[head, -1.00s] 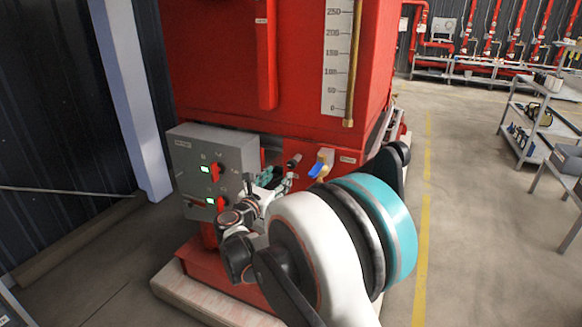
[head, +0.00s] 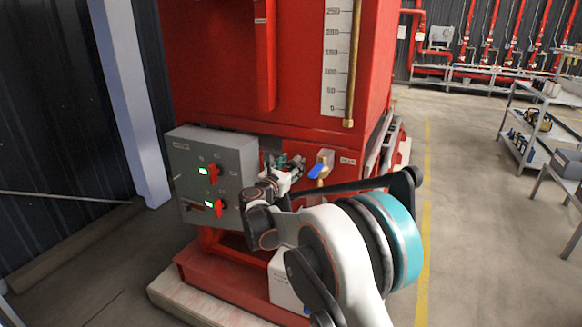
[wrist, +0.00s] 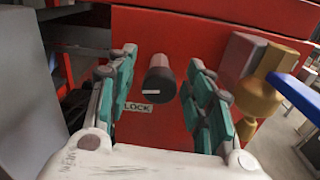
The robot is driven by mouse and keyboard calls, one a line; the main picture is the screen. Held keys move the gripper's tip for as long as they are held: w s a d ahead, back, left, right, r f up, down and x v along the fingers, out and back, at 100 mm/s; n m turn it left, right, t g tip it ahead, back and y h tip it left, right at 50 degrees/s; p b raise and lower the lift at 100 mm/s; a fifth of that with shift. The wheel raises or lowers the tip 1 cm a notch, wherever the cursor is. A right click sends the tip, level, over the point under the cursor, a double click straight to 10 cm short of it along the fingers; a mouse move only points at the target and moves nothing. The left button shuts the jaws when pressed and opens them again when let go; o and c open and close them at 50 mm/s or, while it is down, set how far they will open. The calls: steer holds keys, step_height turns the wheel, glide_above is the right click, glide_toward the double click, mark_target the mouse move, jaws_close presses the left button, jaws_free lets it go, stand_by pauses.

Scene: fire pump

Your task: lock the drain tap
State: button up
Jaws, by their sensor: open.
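A round dark knob (wrist: 158,88) with a white pointer line sticks out of the red panel in the wrist view, just above a LOCK label (wrist: 138,107). My gripper (wrist: 163,68) is open, with a green-padded finger on each side of the knob; I see a gap on both sides. In the head view my gripper (head: 290,172) hides the knob. The brass tap (head: 325,158) with a blue lever (head: 316,171) is right of my gripper. In the wrist view the brass body (wrist: 258,92) and blue lever (wrist: 296,92) are outside the right finger.
A grey control box (head: 212,165) with red switches and green lights stands close left of my gripper. The red tank (head: 220,60) rises above. Metal shelving (head: 535,130) stands far right, with open floor (head: 470,210) before it.

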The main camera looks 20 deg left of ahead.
steer(key=c, duration=1.1)
steer(key=shift+m, duration=0.3)
steer(key=m+p, duration=0.1)
steer(key=m, duration=0.2)
steer(key=shift+d+m, duration=0.1)
steer(key=shift+m, duration=0.3)
steer(key=m, duration=0.5)
steer(key=shift+p, duration=0.35)
steer(key=m, duration=0.6)
steer(key=shift+f, duration=0.15)
steer(key=shift+d+f+m+p, duration=0.1)
steer(key=shift+m+p, duration=0.2)
steer(key=shift+m, duration=1.9)
steer(key=shift+o, duration=0.3)
